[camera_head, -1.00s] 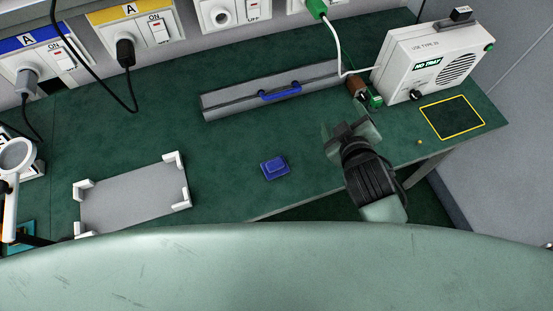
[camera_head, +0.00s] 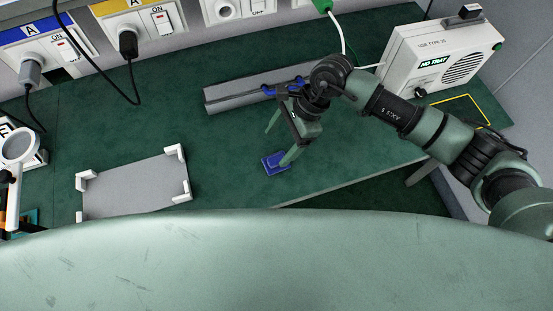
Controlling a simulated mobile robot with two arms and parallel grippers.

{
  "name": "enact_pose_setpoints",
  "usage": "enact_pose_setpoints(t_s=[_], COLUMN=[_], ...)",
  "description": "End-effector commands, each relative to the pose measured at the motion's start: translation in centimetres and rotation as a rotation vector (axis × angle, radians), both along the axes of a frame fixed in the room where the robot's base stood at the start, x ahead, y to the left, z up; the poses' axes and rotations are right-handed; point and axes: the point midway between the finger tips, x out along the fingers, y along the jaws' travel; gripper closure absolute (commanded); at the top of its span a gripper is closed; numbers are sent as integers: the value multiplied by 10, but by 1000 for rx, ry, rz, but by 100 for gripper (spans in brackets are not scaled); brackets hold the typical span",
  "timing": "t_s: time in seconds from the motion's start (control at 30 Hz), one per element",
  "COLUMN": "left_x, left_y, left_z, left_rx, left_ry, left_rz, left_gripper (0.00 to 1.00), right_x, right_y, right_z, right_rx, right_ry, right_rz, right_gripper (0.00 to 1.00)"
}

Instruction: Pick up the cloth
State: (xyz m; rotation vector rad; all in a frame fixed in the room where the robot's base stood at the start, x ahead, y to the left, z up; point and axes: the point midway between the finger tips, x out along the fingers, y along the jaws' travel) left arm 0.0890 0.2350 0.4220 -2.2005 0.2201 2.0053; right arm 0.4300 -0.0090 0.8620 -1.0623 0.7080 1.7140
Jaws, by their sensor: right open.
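The cloth (camera_head: 271,164) is a small blue folded pad lying on the green bench top, near its front edge. My right gripper (camera_head: 278,147) is open, with its two pale green fingers spread and pointing down toward the cloth. One fingertip overlaps the right part of the cloth in the picture; the other is above and behind it. I cannot tell whether the finger touches the cloth. Nothing is held between the fingers. My left gripper is not in view.
A grey plate with white corner brackets (camera_head: 135,188) lies left of the cloth. A long grey case with a blue handle (camera_head: 235,96) lies behind it. A white device (camera_head: 440,60) stands at the back right. Sockets with plugs line the wall. The bench between plate and cloth is clear.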

Motion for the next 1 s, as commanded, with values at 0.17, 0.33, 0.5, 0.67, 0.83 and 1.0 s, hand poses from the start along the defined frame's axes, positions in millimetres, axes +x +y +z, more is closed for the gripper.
enact_pose_setpoints(t_s=[0.17, 0.33, 0.5, 0.67, 0.83, 1.0], left_x=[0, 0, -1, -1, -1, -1], left_y=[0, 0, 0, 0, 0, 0], left_z=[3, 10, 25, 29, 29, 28], left_rx=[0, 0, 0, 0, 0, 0], left_ry=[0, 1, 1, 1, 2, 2], left_rz=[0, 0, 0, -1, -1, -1], left_gripper=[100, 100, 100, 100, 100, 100], right_x=[4, 0, -6, -9, -8, -8], right_y=[-17, -9, 0, 8, 9, 9], right_z=[-14, -30, -49, -71, -78, -78], right_rx=[-83, -78, -77, -75, -75, -75], right_ry=[-17, -15, -14, -15, -19, -19], right_rz=[31, 30, 28, 29, 29, 29], right_gripper=[24, 24, 24, 24, 24, 35])
